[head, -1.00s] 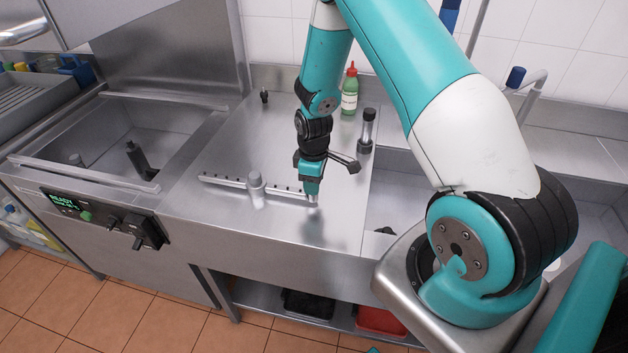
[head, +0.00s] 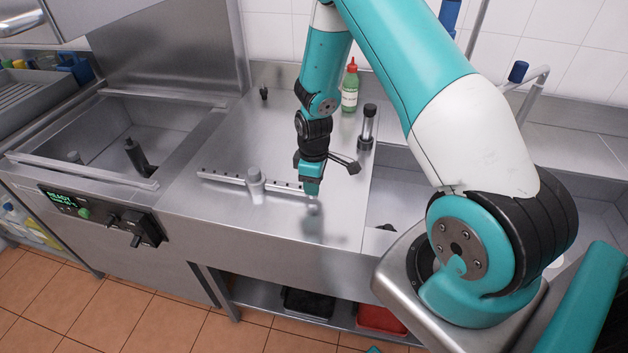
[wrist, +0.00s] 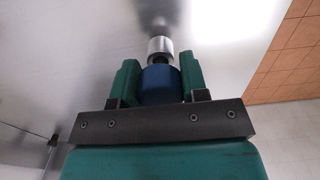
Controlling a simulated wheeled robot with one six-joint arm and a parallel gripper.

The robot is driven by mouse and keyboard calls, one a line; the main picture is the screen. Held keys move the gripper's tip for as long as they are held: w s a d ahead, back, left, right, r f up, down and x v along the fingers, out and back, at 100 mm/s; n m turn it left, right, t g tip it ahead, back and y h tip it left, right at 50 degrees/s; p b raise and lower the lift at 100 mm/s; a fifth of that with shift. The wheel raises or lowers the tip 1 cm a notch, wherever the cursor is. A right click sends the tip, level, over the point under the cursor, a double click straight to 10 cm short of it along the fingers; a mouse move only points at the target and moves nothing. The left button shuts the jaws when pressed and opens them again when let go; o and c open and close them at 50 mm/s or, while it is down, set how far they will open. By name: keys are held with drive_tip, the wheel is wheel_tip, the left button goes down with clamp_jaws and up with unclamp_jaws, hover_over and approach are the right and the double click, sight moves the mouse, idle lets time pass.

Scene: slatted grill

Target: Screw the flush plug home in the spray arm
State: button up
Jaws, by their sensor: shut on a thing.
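The spray arm is a pale bar (head: 222,177) with a row of dark holes, lying on the steel bench with a grey upright hub (head: 255,185) near its middle. My gripper (head: 312,187) is over the bench at the bar's right end. In the wrist view my gripper (wrist: 160,78) is shut on the blue head of the flush plug (wrist: 159,85). The plug's silver end (wrist: 160,50) sticks out beyond the fingers, with a dark blurred shape past it. My gripper hides the bar's right end, so I cannot tell whether the plug touches it.
A green bottle (head: 350,88) and a clear dark-capped cylinder (head: 367,128) stand behind and right of my gripper. A small dark item (head: 264,94) is at the back. A sink basin (head: 115,140) lies left. The bench's front right is clear.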

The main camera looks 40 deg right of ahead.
drive_tip(key=shift+f+b, duration=0.4)
drive_tip(key=shift+f, duration=0.2)
drive_tip(key=shift+m, duration=1.6)
drive_tip(key=shift+m, duration=1.6)
